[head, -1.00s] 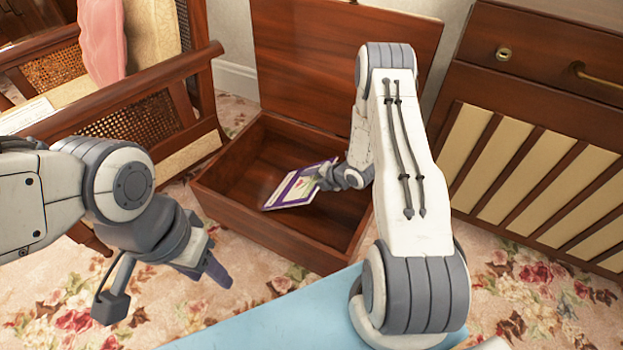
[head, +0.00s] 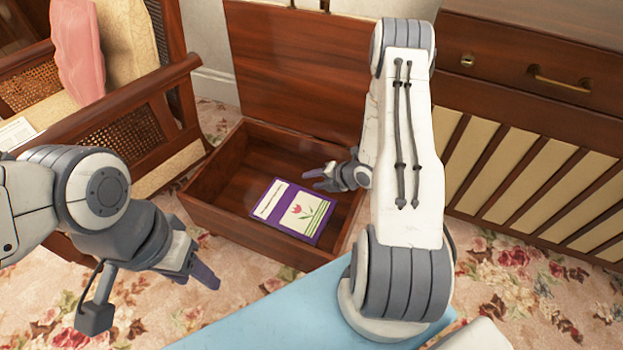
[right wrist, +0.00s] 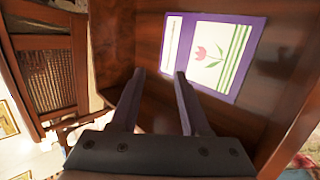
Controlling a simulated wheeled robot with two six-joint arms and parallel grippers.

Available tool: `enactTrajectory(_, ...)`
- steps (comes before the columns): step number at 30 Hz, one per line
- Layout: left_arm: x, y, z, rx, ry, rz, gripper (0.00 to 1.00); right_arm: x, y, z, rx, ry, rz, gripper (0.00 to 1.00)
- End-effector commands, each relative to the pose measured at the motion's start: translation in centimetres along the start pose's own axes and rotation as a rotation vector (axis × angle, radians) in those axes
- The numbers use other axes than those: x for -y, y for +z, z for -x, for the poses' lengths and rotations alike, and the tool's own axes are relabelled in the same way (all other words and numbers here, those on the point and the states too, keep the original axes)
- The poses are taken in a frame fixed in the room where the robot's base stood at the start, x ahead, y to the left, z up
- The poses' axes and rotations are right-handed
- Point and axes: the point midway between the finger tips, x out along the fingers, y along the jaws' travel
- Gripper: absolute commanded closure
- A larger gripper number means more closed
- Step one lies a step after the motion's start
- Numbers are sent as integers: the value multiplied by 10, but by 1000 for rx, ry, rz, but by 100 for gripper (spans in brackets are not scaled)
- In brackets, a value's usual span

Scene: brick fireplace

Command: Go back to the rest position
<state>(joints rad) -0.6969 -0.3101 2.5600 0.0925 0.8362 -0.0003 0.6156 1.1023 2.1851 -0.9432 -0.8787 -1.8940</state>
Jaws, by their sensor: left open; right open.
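My right gripper (head: 322,176) is open and empty, above the right part of an open wooden box in the head view. Its two fingers (right wrist: 155,100) stand apart in the right wrist view, with nothing between them. A purple book with a tulip picture (head: 292,212) lies flat in the box, below and apart from the right gripper. The book also shows beyond the fingertips in the right wrist view (right wrist: 215,55). My left gripper (head: 205,268) is open and empty at the lower left, over the carpet in front of the box.
The wooden box (head: 215,215) has its lid (head: 290,75) raised at the back. A wooden armchair with cane panels (head: 105,125) and a pink cushion (head: 77,50) stands left. A dark cabinet (head: 540,130) stands right. Floral carpet (head: 520,270) lies clear in front of the cabinet.

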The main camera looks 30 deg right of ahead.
Motion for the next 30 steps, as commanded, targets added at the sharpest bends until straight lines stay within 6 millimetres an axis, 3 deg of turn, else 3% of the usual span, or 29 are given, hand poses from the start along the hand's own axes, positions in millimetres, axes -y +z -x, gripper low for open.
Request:
enactTrajectory(17, 0, 0, 0, 0, 0, 0, 50, -6, 1, 0, 1, -17, -10, 54)
enactTrajectory(20, 0, 0, 0, 0, 0, 0, 50, -27, 0, 1, 7, -75, -53, 54)
enactTrajectory(23, 0, 0, 0, 0, 0, 0, 50, -62, -7, 8, 36, -172, -154, 54)
enactTrajectory(26, 0, 0, 0, 0, 0, 0, 50, -104, -26, 24, 93, -266, -303, 54)
enactTrajectory(30, 0, 0, 0, 0, 0, 0, 50, -153, -72, 60, 185, -358, -554, 54)
